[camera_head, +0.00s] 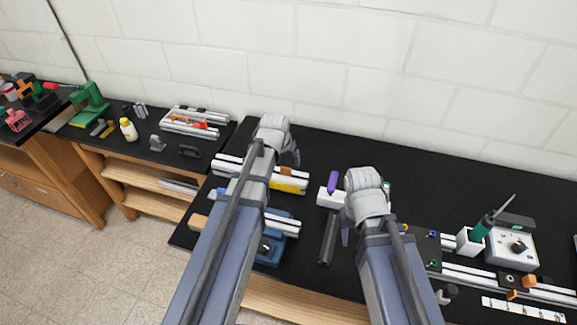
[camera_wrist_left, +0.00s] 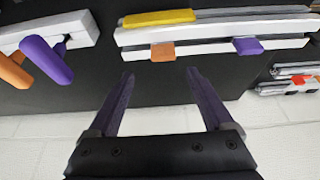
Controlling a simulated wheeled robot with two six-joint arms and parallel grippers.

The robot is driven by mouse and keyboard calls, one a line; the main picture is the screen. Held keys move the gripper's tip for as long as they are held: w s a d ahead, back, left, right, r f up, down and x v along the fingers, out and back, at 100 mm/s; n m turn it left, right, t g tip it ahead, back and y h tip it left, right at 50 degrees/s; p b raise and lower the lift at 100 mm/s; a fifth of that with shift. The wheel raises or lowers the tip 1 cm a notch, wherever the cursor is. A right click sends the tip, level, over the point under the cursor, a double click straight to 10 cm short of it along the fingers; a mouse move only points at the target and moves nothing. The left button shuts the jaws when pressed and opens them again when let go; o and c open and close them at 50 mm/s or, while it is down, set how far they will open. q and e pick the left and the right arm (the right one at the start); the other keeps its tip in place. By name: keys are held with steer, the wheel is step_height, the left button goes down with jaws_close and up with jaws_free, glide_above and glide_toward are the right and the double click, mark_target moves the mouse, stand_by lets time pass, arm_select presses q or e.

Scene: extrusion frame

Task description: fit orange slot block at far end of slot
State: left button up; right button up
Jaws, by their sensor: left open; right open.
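An orange slot block (camera_wrist_left: 162,52) sits on the slotted face of a pale extrusion (camera_wrist_left: 205,50) in the left wrist view, near that rail's left end. A purple block (camera_wrist_left: 248,46) sits further right on the same rail. In the head view the orange block (camera_head: 286,171) shows just beyond the yellow piece (camera_head: 290,186). My left gripper (camera_wrist_left: 160,88) is open and empty, its two fingers apart and pointing at the rail, with the orange block ahead between their lines. It also shows in the head view (camera_head: 294,156). My right gripper (camera_head: 346,236) is open, over the black bench; its fingers are partly hidden.
A white holder (camera_head: 327,199) with a purple handle (camera_head: 333,181) stands between my arms. A blue fixture (camera_head: 270,249) lies nearer, partly behind my left arm. The bench behind my grippers is clear up to the wall.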

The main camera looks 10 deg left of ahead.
arm_select(q)
steer(key=shift+f+b, duration=0.3)
steer(key=shift+b, duration=0.1)
steer(key=shift+b+x, duration=0.9)
steer(key=shift+x, duration=0.15)
steer(key=b+x, duration=0.2)
steer(key=x, duration=0.1)
steer(key=b+x, duration=0.1)
steer(key=b, duration=0.1)
steer(key=shift+s+a+f, duration=0.15)
steer(key=shift+a+f, duration=0.05)
steer(key=shift+a, duration=0.1)
arm_select(e)
glide_above(346, 261)
step_height(346, 261, down, 7)
steer(key=shift+r, duration=0.15)
arm_select(q)
steer(key=shift+w+f+b, duration=0.2)
steer(key=shift+f+b, duration=0.15)
steer(key=shift+b, duration=0.15)
arm_select(e)
steer(key=shift+f, duration=0.4)
steer(key=shift+r, duration=0.1)
arm_select(q)
steer(key=shift+r, duration=0.1)
steer(key=shift+c, duration=0.3)
jaws_close()
